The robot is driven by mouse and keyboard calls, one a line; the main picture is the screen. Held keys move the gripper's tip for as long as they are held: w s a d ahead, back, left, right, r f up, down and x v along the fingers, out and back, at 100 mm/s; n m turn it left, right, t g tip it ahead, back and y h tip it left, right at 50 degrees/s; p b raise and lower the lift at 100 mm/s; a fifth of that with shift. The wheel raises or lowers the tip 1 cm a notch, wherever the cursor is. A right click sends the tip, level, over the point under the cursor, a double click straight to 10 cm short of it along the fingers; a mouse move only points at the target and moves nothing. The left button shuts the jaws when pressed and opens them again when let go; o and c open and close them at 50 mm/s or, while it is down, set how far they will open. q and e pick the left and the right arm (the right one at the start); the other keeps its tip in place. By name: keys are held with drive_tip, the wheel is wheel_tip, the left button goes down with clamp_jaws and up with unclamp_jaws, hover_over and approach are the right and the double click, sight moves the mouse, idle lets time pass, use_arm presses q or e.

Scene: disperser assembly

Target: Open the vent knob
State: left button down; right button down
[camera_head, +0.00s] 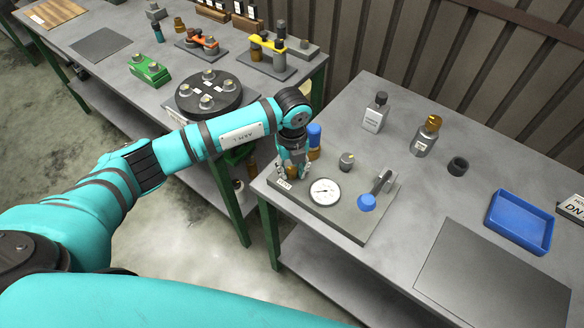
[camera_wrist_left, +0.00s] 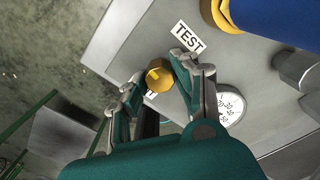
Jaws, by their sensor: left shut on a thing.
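A small brass-yellow knob (camera_wrist_left: 159,76), which I take as the vent knob, stands on the grey plate (camera_head: 354,224) beside a "TEST" label (camera_wrist_left: 187,37). My left gripper (camera_head: 287,173) reaches down onto the plate's left end. In the left wrist view its fingers (camera_wrist_left: 157,77) are on both sides of the knob, shut on it. How far the knob is turned I cannot tell. In the head view the gripper hides the knob. A round white gauge (camera_head: 325,191) sits just right of the gripper. My right gripper is out of view.
A blue-topped cylinder (camera_head: 314,138) stands close behind the gripper. A grey knob (camera_head: 346,161) and a blue-capped part (camera_head: 367,202) with a lever are on the plate. Bottles, a black ring (camera_head: 458,166) and a blue tray (camera_head: 493,213) are to the right.

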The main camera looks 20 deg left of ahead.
sight(292, 171)
use_arm(q)
drive_tip(key=shift+r, duration=0.1)
drive_tip(key=c, duration=1)
unclamp_jaws()
wheel_tip(292, 171, up, 12)
drive_tip(key=shift+s, duration=0.1)
